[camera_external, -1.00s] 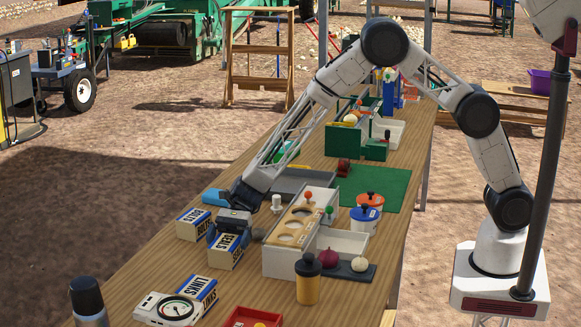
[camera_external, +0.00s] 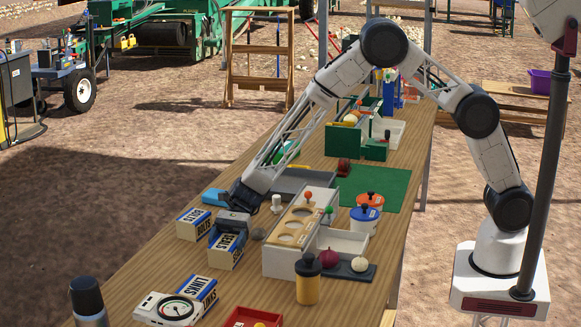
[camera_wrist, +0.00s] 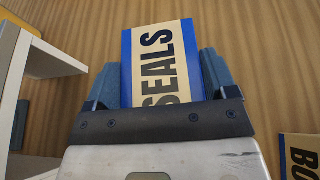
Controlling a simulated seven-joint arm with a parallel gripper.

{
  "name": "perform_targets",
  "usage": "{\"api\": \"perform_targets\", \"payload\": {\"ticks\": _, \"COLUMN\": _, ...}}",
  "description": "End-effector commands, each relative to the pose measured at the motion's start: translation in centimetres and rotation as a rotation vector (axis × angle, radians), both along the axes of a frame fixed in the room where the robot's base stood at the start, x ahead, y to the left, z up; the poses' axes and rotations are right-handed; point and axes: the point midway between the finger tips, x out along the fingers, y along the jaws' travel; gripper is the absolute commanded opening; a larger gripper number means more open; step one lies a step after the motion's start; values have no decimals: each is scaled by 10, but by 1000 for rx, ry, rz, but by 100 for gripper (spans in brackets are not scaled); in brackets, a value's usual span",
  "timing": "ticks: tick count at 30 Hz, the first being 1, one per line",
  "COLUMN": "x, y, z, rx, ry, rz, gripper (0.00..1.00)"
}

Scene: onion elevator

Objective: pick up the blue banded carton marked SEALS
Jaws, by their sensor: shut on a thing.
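The blue banded carton marked SEALS (camera_external: 226,254) is on the left part of the wooden table, between the carton marked BOLTS and the white box. In the wrist view the SEALS carton (camera_wrist: 157,62) lies between the two blue-grey fingers, its lettering facing the camera. My gripper (camera_external: 229,228) is over the carton from above and shut on it. In the wrist view my gripper (camera_wrist: 160,80) has one finger against each side of the carton. I cannot tell whether the carton's underside is touching the table.
The BOLTS carton (camera_external: 193,224) stands close on the left. The white box with round holes (camera_external: 290,250) is close on the right. The LINKS carton (camera_external: 196,294) and a dial gauge (camera_external: 175,309) are in front. A yellow bottle (camera_external: 308,283) stands front right.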

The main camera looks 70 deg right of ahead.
Motion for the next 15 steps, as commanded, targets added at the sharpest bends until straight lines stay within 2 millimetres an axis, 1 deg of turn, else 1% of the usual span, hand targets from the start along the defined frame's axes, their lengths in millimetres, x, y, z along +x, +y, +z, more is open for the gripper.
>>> {"api": "perform_targets", "payload": {"ticks": 10, "x": 0, "y": 0, "z": 2, "rx": 0, "ry": -1, "rz": 0, "gripper": 46}}
{"api": "perform_targets", "payload": {"ticks": 15, "x": 0, "y": 0, "z": 12, "rx": 1, "ry": -3, "rz": 0, "gripper": 46}}
